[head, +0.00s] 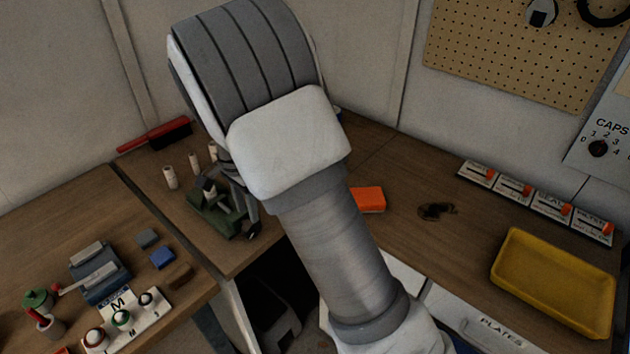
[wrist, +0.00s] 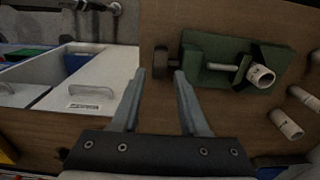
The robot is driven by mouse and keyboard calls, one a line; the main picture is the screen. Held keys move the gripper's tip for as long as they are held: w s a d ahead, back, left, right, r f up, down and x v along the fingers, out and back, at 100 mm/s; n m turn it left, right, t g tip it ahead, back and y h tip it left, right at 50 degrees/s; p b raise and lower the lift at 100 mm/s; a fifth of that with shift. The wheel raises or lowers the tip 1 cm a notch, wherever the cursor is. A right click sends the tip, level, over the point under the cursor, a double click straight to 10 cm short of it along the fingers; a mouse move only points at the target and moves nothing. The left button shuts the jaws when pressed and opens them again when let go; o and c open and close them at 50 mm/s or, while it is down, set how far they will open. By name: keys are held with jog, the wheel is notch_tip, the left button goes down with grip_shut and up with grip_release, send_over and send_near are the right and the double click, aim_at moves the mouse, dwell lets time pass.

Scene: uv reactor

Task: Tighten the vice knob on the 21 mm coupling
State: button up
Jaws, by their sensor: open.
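The green vice (wrist: 220,55) sits on the wooden bench and also shows in the head view (head: 212,218). A pale tubular coupling (wrist: 262,77) is at its jaw end, beside a dark jaw piece. The dark round vice knob (wrist: 160,62) is at the opposite end, on the screw. My gripper (wrist: 160,73) is open, with its two fingertips on either side of the knob in the wrist view. I cannot tell whether they touch it. In the head view my arm hides much of the gripper.
Several loose pale couplings (wrist: 286,124) stand near the vice. An orange block (head: 368,199) and a yellow tray (head: 555,285) lie on the bench to the right. Open white drawers (wrist: 85,85) are below the bench edge. A red-handled brush (head: 155,136) lies behind.

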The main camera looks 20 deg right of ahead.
aim_at(249, 222)
notch_tip(249, 222, up, 12)
jog(key=s+d+r+n+t+y+b, duration=0.1)
jog(key=s+d+r+n+t+b, duration=0.2)
jog(key=s+d+r+n, duration=0.3)
jog(key=s+d, duration=0.5)
jog(key=s, duration=0.4)
jog(key=shift+s+d, duration=0.2)
jog(key=shift+d, duration=0.2)
jog(key=shift+o, duration=0.2)
